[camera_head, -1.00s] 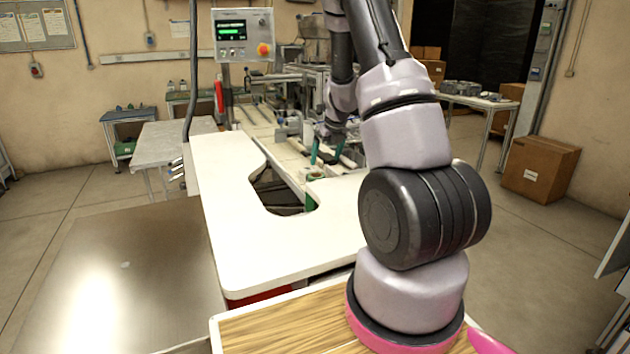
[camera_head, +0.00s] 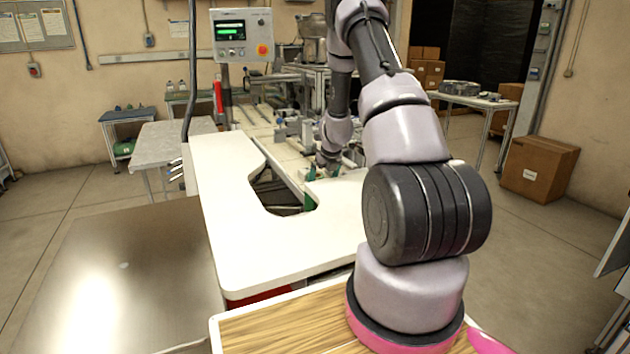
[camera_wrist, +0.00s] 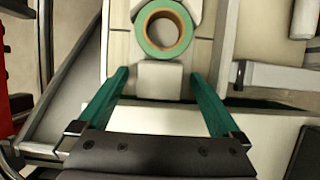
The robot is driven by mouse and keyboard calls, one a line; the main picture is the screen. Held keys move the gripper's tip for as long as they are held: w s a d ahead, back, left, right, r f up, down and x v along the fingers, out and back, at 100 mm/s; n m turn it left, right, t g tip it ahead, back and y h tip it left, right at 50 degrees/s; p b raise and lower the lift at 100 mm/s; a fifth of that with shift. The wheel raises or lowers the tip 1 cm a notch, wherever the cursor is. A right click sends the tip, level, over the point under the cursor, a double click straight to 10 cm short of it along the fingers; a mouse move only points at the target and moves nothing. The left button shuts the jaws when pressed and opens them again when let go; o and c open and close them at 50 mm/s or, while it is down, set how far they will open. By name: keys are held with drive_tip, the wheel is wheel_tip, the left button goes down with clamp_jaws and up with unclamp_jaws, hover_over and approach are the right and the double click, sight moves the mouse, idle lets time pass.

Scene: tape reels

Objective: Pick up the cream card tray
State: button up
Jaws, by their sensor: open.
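In the wrist view a cream block (camera_wrist: 160,82) lies between the tips of my gripper's green fingers (camera_wrist: 160,76). It joins a pale holder around a green tape reel with a brown core (camera_wrist: 163,30); I take this cream piece to be the card tray, but cannot be sure. The fingers stand apart on either side of the block, with a gap showing on each side. In the head view my gripper (camera_head: 322,174) is low at the far edge of the white worktop; the tray cannot be made out there.
The white worktop (camera_head: 250,245) with a curved cut-out is in front of the machine line. A control panel (camera_head: 242,35) stands behind. In the wrist view a grey bar (camera_wrist: 275,76) lies to the right and a red part (camera_wrist: 8,95) at the left edge.

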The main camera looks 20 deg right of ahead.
clamp_jaws()
drive_tip(key=shift+r, duration=0.15)
